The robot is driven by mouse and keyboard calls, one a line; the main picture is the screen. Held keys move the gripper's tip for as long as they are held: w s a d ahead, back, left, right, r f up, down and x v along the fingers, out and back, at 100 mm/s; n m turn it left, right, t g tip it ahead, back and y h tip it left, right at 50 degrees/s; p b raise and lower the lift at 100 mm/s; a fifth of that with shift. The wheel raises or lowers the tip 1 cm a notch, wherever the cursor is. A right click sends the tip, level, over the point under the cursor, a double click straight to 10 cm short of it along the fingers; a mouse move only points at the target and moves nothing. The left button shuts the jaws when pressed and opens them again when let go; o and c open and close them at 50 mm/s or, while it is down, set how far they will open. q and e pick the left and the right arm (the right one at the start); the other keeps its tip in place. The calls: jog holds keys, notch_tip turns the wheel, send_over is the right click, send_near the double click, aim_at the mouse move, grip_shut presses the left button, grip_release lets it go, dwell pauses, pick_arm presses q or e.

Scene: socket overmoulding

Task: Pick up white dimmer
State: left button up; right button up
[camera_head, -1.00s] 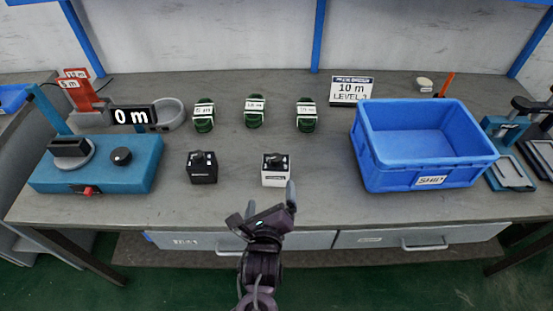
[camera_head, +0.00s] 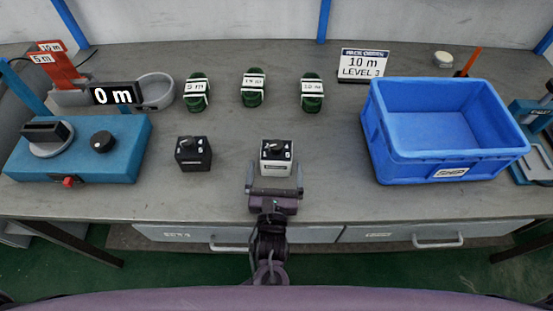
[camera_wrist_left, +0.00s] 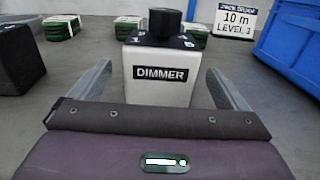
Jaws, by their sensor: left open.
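The white dimmer (camera_head: 276,168) is a small white block with a black top and a black knob. It stands upright on the table near the front edge, in the middle of the head view. In the left wrist view the white dimmer (camera_wrist_left: 160,75) faces me with a black DIMMER label. My left gripper (camera_head: 274,185) is open, its two fingers (camera_wrist_left: 158,88) on either side of the dimmer's near part, with visible gaps at both sides. My right gripper is not in view.
A black dimmer-like block (camera_head: 193,154) stands to the left. Green coils (camera_head: 253,90) lie behind. A blue bin (camera_head: 450,174) stands right, a blue station with a knob (camera_head: 80,160) left. A 10 m sign (camera_head: 363,64) stands at the back. The table between them is clear.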

pick_arm(q)
jog(key=w, duration=0.6)
jog(key=shift+w+d, duration=0.2)
jog(key=shift+c, duration=0.2)
jog(key=c, duration=1.1)
jog(key=shift+o, duration=0.2)
jog(key=shift+r, duration=0.15)
notch_tip(320, 180, up, 20)
jog(key=p, duration=0.8)
